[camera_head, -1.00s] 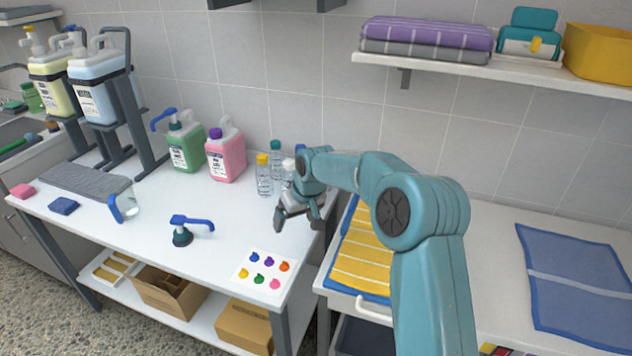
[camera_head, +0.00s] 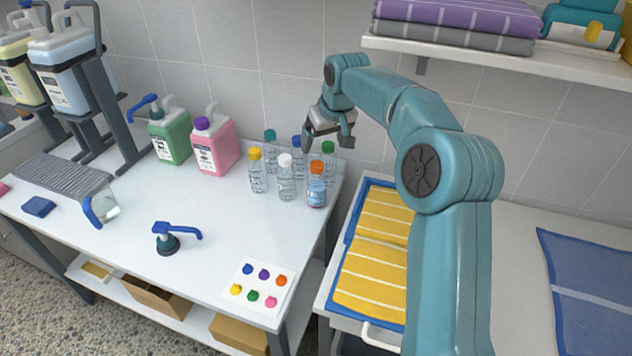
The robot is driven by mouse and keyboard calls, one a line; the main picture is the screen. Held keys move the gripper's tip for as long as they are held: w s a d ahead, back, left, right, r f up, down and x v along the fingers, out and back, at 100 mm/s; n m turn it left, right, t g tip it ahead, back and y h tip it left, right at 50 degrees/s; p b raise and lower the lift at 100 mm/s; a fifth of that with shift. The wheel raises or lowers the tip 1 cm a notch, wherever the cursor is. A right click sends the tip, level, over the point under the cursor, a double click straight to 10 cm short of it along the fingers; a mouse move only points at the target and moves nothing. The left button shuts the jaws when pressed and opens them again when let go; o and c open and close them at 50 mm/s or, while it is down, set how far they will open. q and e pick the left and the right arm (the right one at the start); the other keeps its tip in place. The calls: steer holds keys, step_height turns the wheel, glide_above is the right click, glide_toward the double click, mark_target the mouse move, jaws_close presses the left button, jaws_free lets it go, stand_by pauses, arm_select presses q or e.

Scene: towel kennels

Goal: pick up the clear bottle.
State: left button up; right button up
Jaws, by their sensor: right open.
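Several small clear bottles with coloured caps stand upright in a cluster at the table's back right corner. In front are a yellow-capped bottle (camera_head: 257,173), a white-capped bottle (camera_head: 286,182) and an orange-capped bottle (camera_head: 317,190) that looks bluish inside. Behind are teal-capped (camera_head: 270,155), blue-capped (camera_head: 297,152) and green-capped (camera_head: 328,168) bottles, partly hidden. Which one is meant by the clear bottle I cannot tell. My right gripper (camera_head: 328,140) is open and empty, above the cluster's right side, near the blue and green caps. My left gripper is not in view.
A pink jug (camera_head: 213,150) and green jug (camera_head: 170,138) stand left of the bottles. A pump head (camera_head: 167,240), a clear jug (camera_head: 104,208) and a card of coloured dots (camera_head: 257,285) lie forward. A shelf (camera_head: 480,55) overhangs at right; yellow towels (camera_head: 370,270) lie below.

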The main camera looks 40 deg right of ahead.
mark_target(318, 165)
steer(key=x, duration=1)
steer(key=shift+w+d+f, duration=0.25)
steer(key=shift+f+p, duration=0.3)
steer(key=shift+f, duration=0.05)
steer(key=p+x, duration=0.1)
steer(key=x, duration=0.3)
steer(key=shift+d+f, duration=0.1)
steer(key=shift+d, duration=0.1)
steer(key=shift+w+f, duration=0.1)
steer(key=shift+f, duration=0.35)
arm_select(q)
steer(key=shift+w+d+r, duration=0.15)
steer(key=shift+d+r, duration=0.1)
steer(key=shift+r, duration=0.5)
arm_select(e)
steer(key=c, duration=1.4)
